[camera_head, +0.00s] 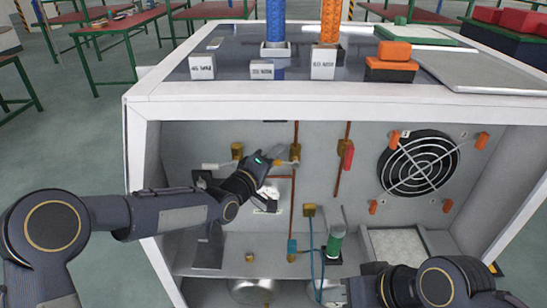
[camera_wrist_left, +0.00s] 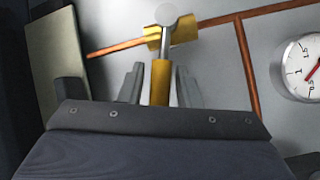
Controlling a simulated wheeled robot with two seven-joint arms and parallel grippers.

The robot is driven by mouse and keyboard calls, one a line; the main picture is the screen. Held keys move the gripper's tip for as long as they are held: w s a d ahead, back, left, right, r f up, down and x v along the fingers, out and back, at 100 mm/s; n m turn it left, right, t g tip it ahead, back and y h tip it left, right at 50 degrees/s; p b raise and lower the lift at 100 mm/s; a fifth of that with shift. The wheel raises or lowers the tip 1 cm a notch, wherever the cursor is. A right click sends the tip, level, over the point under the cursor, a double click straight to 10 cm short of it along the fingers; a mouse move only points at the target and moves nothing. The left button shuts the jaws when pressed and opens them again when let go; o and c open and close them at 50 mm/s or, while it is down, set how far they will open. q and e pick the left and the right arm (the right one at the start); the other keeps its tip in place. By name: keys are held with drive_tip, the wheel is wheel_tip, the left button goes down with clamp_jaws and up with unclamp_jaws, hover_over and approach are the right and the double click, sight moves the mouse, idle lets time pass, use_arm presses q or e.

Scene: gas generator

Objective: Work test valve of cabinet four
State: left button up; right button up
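In the open white cabinet (camera_head: 140,180), a brass valve (camera_head: 294,152) sits on a copper pipe on the back wall. My left gripper (camera_head: 282,162) is at this valve. In the left wrist view its two grey fingers (camera_wrist_left: 160,78) stand apart, one on each side of the yellow part, with visible gaps. The valve is partly hidden by the gripper in the head view. My right gripper (camera_head: 362,290) is low at the front; its fingers are not clear.
A second brass valve (camera_head: 237,150) is to the left, and a red-handled valve (camera_head: 348,156) to the right. A dial gauge (camera_wrist_left: 303,68) is close by. A fan (camera_head: 418,163) and a green cylinder (camera_head: 335,243) are further right. Copper pipes run along the wall.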

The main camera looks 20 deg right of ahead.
use_arm(q)
clamp_jaws()
drive_tip(key=shift+r, duration=0.1)
drive_tip(key=d+r+m+y+p, duration=0.1)
drive_tip(key=m+y+p, duration=0.1)
drive_tip(key=s+d+r+m+g+y+p, duration=0.1)
drive_tip(key=d+r+m+y+p, duration=0.1)
drive_tip(key=m+p, duration=0.1)
drive_tip(key=d+r+m+y+p, duration=0.1)
drive_tip(key=d+m+y+p, duration=0.1)
drive_tip(key=m+y, duration=0.1)
drive_tip(key=shift+s+d+r+g+p, duration=0.1)
drive_tip(key=shift+s+r+g+p, duration=0.05)
drive_tip(key=shift+s+g+p, duration=0.2)
drive_tip(key=shift+d+m+y+p, duration=0.35)
drive_tip(key=shift+m+y, duration=0.25)
drive_tip(key=shift+y, duration=0.2)
idle(0.5)
